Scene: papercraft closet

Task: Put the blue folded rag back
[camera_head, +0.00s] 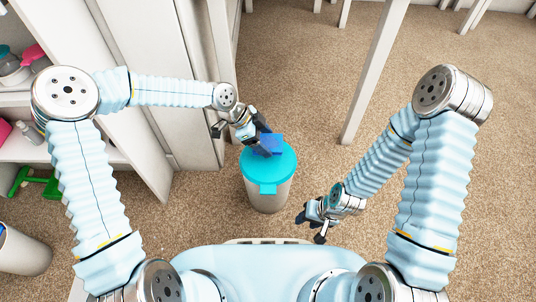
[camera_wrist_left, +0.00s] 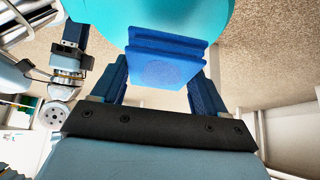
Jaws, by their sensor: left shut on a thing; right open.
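The blue folded rag (camera_head: 271,139) is at my left gripper (camera_head: 264,142), over the round turquoise lid (camera_head: 267,167) of a pale bin (camera_head: 268,198). In the left wrist view the rag (camera_wrist_left: 165,68) is a layered dark blue block between the two fingers, which are shut on it. The turquoise lid (camera_wrist_left: 185,14) fills the top of that view behind the rag. I cannot tell whether the rag touches the lid. My right gripper (camera_head: 312,220) is open and empty, low over the carpet to the right of the bin.
An open white closet with shelves (camera_head: 50,150) stands at the left, holding pink, grey and green things. Another pale bin (camera_head: 20,252) is at the lower left. A white post (camera_head: 374,72) rises behind the bin to the right. The carpet (camera_head: 300,80) between them is clear.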

